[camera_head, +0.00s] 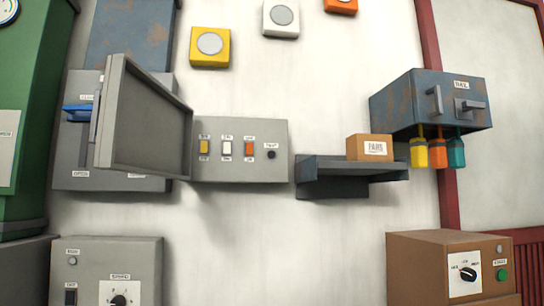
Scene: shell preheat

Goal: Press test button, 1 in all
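A small dark round button (271,154) sits at the right end of a grey wall panel (240,172). The label above it is small and seems to read TEST. To its left on the panel are a yellow switch (204,147), a white switch (227,148) and a red-orange switch (249,149), each with small labels. A grey hinged door (145,122) stands swung open at the panel's left side and leaves the switches and button uncovered. Neither of my grippers shows in the head view.
A dark shelf (340,188) right of the panel holds a cardboard box (370,148). A rusty blue box (425,100) has coloured tags under it. A grey control box (135,255) and a brown one (440,250) stand below. The wall below the panel is clear.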

